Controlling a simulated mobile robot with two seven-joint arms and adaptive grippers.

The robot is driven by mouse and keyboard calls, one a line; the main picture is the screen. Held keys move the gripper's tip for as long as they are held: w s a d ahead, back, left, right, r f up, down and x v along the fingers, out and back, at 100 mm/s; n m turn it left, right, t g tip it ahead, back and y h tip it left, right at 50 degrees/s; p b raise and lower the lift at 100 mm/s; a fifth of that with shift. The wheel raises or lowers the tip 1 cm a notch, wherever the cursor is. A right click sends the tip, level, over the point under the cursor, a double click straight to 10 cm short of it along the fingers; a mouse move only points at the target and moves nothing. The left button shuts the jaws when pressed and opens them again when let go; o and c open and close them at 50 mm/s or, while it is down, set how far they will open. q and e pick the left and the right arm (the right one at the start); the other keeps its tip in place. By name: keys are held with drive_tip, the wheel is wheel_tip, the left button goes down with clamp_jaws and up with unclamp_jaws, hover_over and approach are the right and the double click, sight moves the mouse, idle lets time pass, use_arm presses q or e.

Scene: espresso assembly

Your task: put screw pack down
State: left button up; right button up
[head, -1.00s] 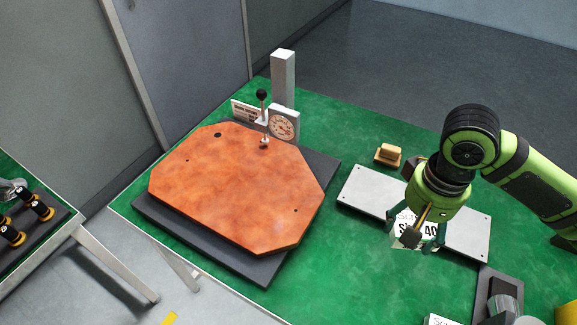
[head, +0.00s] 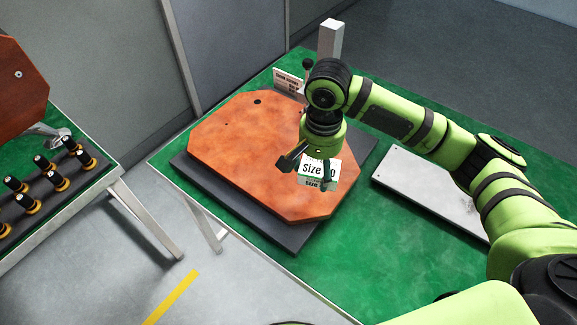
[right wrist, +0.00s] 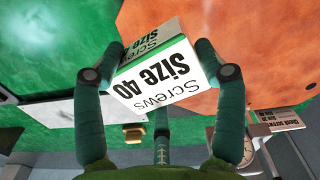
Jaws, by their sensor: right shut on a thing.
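The screw pack (head: 319,171) is a small white box with a green band, marked "Screws Size 40" in the right wrist view (right wrist: 158,72). My right gripper (head: 308,172) is shut on it, with fingers on both sides of the box. In the head view the gripper and pack are over the right part of the orange-brown octagonal board (head: 235,150). I cannot tell how much gap there is between pack and board. My left gripper is not in view.
The board lies on a dark base (head: 245,222) on the green table (head: 355,255). A grey metal plate (head: 425,190) lies to the right. A post (head: 331,45) and a black-knobbed lever (head: 307,65) stand behind. Another table at left holds several black-handled tools (head: 45,165).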

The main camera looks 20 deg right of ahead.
hover_over(294, 183)
wheel_tip(294, 183, down, 4)
drive_tip(key=shift+w+r, duration=0.1)
drive_tip(key=shift+r, duration=0.1)
drive_tip(key=shift+f+p, duration=0.45)
drive_tip(key=shift+f, duration=1.55)
drive_tip(key=o, duration=1.3)
drive_tip(key=shift+f, duration=0.15)
drive_tip(key=shift+o, duration=0.2)
wheel_tip(294, 183, up, 12)
drive_tip(key=b, duration=0.1)
drive_tip(key=shift+r, duration=0.2)
